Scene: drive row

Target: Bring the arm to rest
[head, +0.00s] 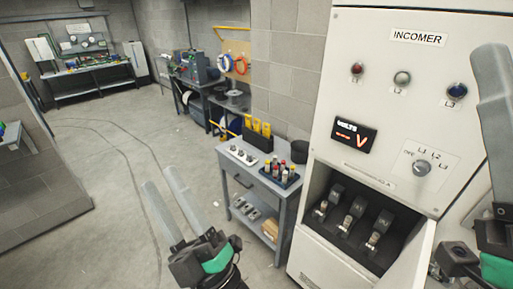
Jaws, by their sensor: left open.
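My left gripper (158,177) is in the lower middle of the head view, with its two long grey fingers apart and nothing between them. Its fingers point up and away, over the grey floor, left of a small grey workbench. My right gripper (492,75) is at the right edge, in front of the cabinet marked INCOMER (385,90). One grey finger of it shows, pointing up. The rest is cut off by the frame, so its opening is hidden.
The workbench (232,166) holds small parts and a dark rack of cylinders (284,174). The cabinet has an open lower bay with several switches (352,214). Benches stand along the back walls. A low partition (35,190) is at the left. The middle floor (110,165) is clear apart from cables.

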